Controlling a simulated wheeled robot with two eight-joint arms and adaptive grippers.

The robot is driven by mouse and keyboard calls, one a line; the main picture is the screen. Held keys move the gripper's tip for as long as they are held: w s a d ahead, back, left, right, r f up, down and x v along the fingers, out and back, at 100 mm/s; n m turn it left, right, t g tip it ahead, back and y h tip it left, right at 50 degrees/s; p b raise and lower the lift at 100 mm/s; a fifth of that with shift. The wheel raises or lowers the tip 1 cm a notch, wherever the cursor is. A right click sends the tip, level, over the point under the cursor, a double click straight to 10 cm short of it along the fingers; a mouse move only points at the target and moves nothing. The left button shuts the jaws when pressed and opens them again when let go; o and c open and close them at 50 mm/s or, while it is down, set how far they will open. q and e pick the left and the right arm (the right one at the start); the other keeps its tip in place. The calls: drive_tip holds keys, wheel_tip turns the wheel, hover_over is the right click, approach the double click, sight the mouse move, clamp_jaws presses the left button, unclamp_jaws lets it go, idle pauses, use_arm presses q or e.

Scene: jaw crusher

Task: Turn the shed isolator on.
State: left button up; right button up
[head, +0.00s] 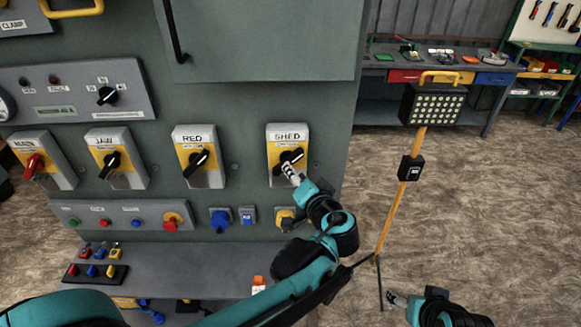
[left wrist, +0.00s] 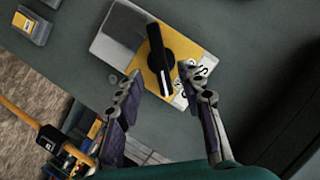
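The shed isolator (head: 275,145) is a grey and yellow switch plate labelled SHED at the right of the cabinet's isolator row. Its black rotary handle (head: 293,155) is tilted, upper end to the right, in the head view. The plate (left wrist: 118,28) and handle (left wrist: 157,50) also show in the left wrist view. My left gripper (head: 290,172) is in front of the handle; in the left wrist view its fingers (left wrist: 161,78) are spread apart near one end of the handle, with nothing clamped. My right gripper (head: 392,299) is low at the right, away from the cabinet; its finger gap is unclear.
The RED isolator (head: 188,150), another black-handled isolator (head: 101,142) and the red-handled main isolator (head: 22,150) stand to the left. Below are a blue socket (head: 220,219) and a shelf (head: 190,265). A lamp on a yellow stand (head: 433,105) stands right of the cabinet.

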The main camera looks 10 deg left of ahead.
use_arm(q)
drive_tip(key=v, duration=0.5)
drive_tip(key=shift+w, duration=0.1)
drive_tip(key=s+a+f+n+g+h+b, duration=0.1)
drive_tip(key=s+a+f+g+b, duration=0.1)
drive_tip(key=s+a+f, duration=0.3)
drive_tip(key=s+a+f+g+h+b, duration=0.1)
drive_tip(key=a+f+g+b, duration=0.15)
drive_tip(key=f, duration=0.45)
drive_tip(key=s+f+n+h+b, duration=0.2)
drive_tip(key=s+f+h+b, duration=0.3)
drive_tip(key=s+f, duration=0.5)
drive_tip(key=shift+s+d+f+g+h+b, duration=0.2)
drive_tip(key=shift+d+f+g+h+b, duration=0.1)
drive_tip(key=shift+f+g+h+b, duration=0.25)
